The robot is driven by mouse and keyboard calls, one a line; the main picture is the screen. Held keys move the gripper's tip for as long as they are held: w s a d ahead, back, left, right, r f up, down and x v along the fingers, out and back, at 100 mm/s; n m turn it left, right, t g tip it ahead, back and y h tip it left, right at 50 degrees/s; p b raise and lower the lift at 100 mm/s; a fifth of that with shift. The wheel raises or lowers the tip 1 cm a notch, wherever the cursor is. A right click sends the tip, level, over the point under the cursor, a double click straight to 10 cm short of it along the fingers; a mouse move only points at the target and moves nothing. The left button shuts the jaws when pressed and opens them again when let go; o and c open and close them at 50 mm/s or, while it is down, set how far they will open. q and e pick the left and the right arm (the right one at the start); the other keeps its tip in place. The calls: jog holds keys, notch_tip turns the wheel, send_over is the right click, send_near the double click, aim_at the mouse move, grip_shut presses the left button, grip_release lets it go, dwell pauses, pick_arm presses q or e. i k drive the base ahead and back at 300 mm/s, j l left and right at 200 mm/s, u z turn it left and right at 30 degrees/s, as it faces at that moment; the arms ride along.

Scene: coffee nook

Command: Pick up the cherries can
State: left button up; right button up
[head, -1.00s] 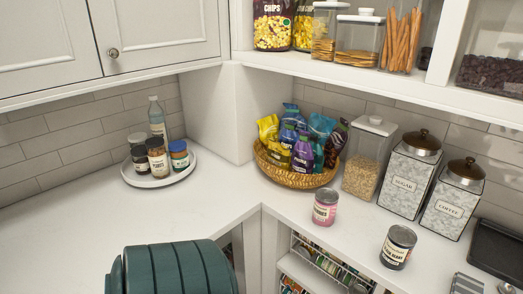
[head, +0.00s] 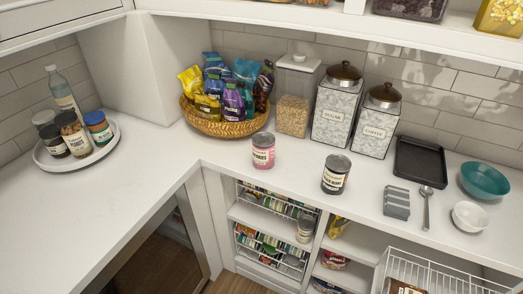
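Two cans stand upright on the white counter near its inner corner. One can (head: 263,151) has a pink label and a grey lid. The other can (head: 335,175), to its right and nearer the front edge, has a black and white label. The label print is too small for me to tell which one is the cherries can. A third can (head: 305,229) stands on a shelf below the counter. Neither of my grippers shows in the head view.
Behind the cans stand a wicker snack basket (head: 217,126), an oat jar (head: 292,103), and sugar (head: 333,112) and coffee (head: 369,129) canisters. At right are a black tray (head: 420,163), a spoon (head: 426,207), a teal bowl (head: 484,180) and a white bowl (head: 470,216).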

aim_at(263, 143)
jog(key=j+z, duration=0.1)
jog(key=z, duration=0.85)
jog(key=k+z, duration=0.1)
jog(key=z, duration=0.35)
jog(key=j+z, duration=0.1)
jog(key=z, duration=0.4)
jog(key=k+z, duration=0.1)
jog(key=z, duration=0.35)
jog(key=j+u, duration=0.15)
jog(key=u, duration=0.35)
jog(key=j+u, duration=0.1)
jog(key=u, duration=0.4)
jog(key=i+u, duration=0.1)
jog(key=u, duration=0.4)
jog(key=i+j, duration=0.15)
jog(key=u, duration=0.05)
